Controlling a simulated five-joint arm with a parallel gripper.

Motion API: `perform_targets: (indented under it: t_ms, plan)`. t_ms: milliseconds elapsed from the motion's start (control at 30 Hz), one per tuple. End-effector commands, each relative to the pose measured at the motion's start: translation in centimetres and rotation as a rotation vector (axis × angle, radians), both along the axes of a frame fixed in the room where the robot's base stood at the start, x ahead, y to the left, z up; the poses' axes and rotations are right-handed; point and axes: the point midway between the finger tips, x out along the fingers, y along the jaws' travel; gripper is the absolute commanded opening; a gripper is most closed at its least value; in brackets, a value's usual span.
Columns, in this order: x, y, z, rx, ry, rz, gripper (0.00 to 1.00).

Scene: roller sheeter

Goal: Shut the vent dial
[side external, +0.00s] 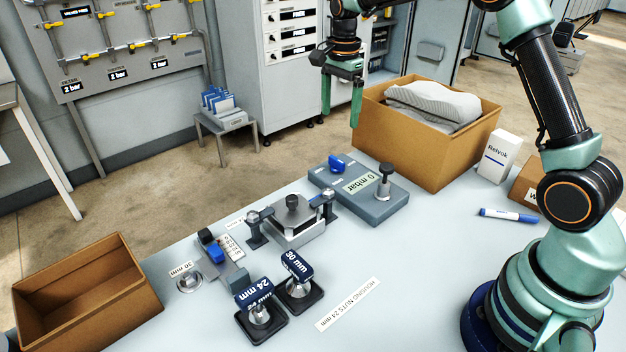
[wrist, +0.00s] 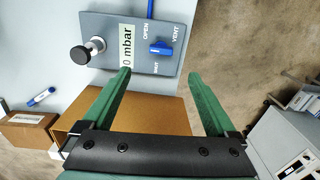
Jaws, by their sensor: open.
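The vent dial (side external: 338,163) is a blue knob on a grey box (side external: 378,212) with a "0 mbar" display. In the wrist view, the dial (wrist: 160,48) has a bar-shaped handle lying roughly across the picture, near the labels "OPEN", "VENT" and "SHUT". I cannot tell for sure which label it points to. My gripper (side external: 341,108) hangs above the far side of the box, fingers pointing down, apart from the dial. In the wrist view, my gripper (wrist: 159,75) is open and empty, and the dial shows just beyond and between the two fingertips.
A black-topped knob (side external: 384,180) stands up from the same box. A cardboard box (side external: 425,145) with grey material stands close to the right. A clamp fixture (side external: 295,225), dies (side external: 262,312) and a blue marker (side external: 508,215) lie on the table.

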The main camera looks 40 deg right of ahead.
Motion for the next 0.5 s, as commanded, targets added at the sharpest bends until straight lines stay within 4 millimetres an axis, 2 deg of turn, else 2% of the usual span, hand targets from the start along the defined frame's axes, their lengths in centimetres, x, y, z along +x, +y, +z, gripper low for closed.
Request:
perform_targets:
  t_ms: [267, 500]
  plan:
    - [0.4, -0.2, -2.1, 0.002, 0.016, -0.045, 0.93]
    - [0.3, -0.2, -6.5, 0.003, 0.018, -0.044, 0.93]
